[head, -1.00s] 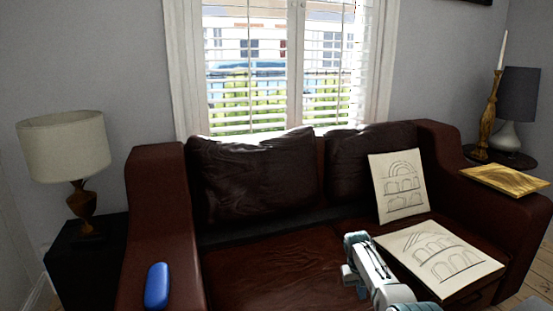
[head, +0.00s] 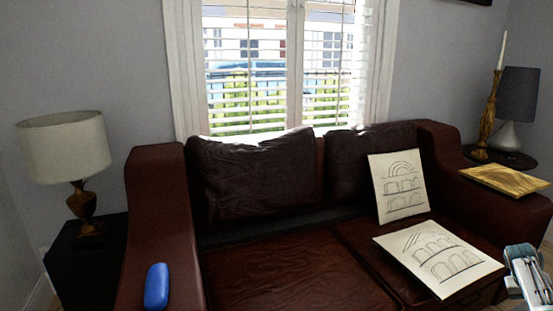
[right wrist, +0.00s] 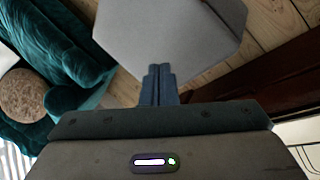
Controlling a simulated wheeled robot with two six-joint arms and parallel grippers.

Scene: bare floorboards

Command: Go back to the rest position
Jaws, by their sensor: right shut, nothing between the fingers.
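My right gripper (right wrist: 158,72) is shut and empty in the right wrist view, its two dark fingers pressed together. In the head view my right arm's end (head: 530,275) is at the lower right edge, beside the sofa's right front. It is apart from the drawing boards and holds nothing. My left gripper is in neither view.
A dark red sofa (head: 290,285) fills the front. It holds two sketched boards, one leaning (head: 397,187) and one flat (head: 440,256). A blue case (head: 157,287) lies on its left arm, a wooden board (head: 505,180) on its right. A teal chair (right wrist: 50,50) shows in the wrist view.

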